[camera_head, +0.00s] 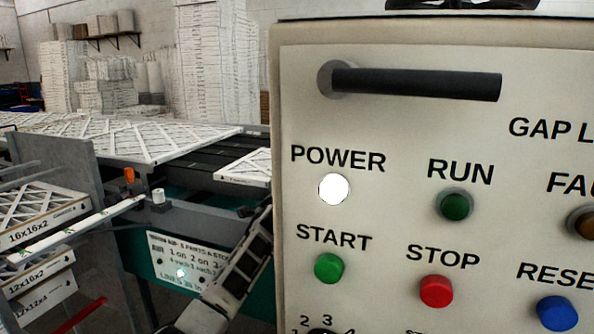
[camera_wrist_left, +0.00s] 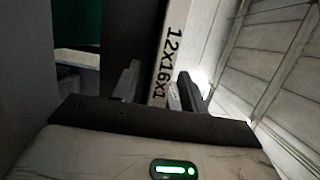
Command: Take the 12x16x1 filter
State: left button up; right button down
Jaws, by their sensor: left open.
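The 12x16x1 filter (camera_wrist_left: 166,62) shows in the left wrist view as a narrow pale edge with its black label running lengthwise. My left gripper (camera_wrist_left: 160,88) is open. Its two dark fingers lie on either side of the labelled edge in the picture, with the left finger a little apart from it and the right finger close to it. I cannot tell whether either finger touches it. I cannot make out the 12x16x1 label or my left gripper's fingers in the head view. My right gripper is not in view.
A large control panel (camera_head: 400,128) with a black handle and coloured buttons blocks the right half of the head view. Boxed filters labelled 16x16x2 (camera_head: 38,228) and 12x16x2 (camera_head: 40,275) sit at the left. A conveyor with white lattice filters (camera_head: 150,138) lies behind.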

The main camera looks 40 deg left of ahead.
pick_arm(q)
grip_shut()
jog(key=shift+r, duration=0.15)
